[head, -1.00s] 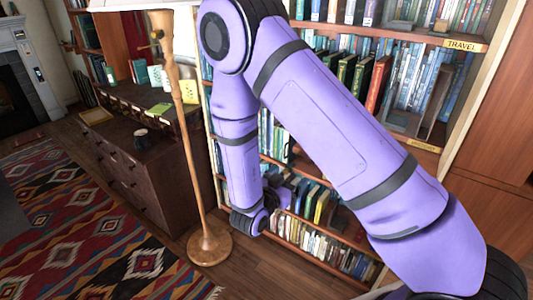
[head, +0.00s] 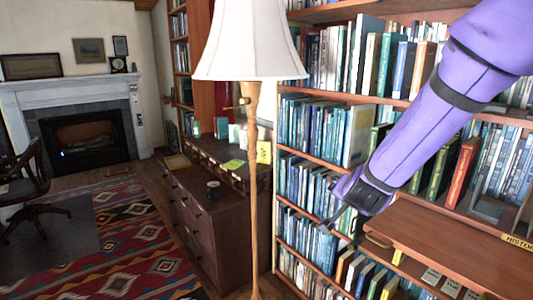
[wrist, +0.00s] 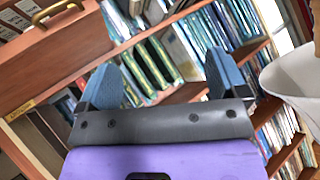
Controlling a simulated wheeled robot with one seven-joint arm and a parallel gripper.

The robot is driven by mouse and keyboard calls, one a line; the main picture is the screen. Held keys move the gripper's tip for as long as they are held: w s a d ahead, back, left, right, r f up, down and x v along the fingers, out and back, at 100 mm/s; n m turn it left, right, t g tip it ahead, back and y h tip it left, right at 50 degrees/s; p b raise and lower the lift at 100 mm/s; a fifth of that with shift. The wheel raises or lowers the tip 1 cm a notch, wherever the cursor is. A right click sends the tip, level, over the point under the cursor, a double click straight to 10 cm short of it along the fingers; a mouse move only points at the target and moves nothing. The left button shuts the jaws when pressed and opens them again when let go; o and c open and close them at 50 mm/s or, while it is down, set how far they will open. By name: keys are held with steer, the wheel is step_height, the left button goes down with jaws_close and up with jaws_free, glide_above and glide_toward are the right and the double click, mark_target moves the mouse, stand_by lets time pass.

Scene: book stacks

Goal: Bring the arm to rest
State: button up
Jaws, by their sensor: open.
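My gripper (head: 335,222) hangs at the end of my purple arm, in front of the bookshelf (head: 318,162), in the middle right of the head view. In the wrist view my gripper (wrist: 163,85) has its two blue fingers spread wide apart, with nothing between them. Shelved books (wrist: 152,65) show beyond the fingers. In the head view the fingers are small and dark, and the arm reaches down to the left from the upper right.
A floor lamp with a white shade (head: 250,40) stands close left of my gripper. A wooden panel with a handle (head: 450,240) is at the lower right. A patterned rug (head: 120,235) and fireplace (head: 85,140) lie left, with open floor.

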steer(key=s+r+n+y, duration=0.2)
steer(key=s+r+y, duration=0.1)
steer(key=s+r, duration=0.3)
steer(key=s+d+r+n+g, duration=0.2)
steer(key=s+d+r, duration=0.1)
steer(key=s, duration=0.5)
steer(key=s+d+r+n+g, duration=0.1)
steer(key=s+d+r+n, duration=0.1)
steer(key=s, duration=0.6)
steer(key=s+d+r+n+g+h, duration=0.1)
steer(key=s+d+r+g, duration=0.1)
steer(key=s, duration=0.6)
steer(key=shift+d+r+n+g, duration=0.3)
steer(key=shift+d+r+n, duration=0.1)
steer(key=shift+d+r, duration=0.6)
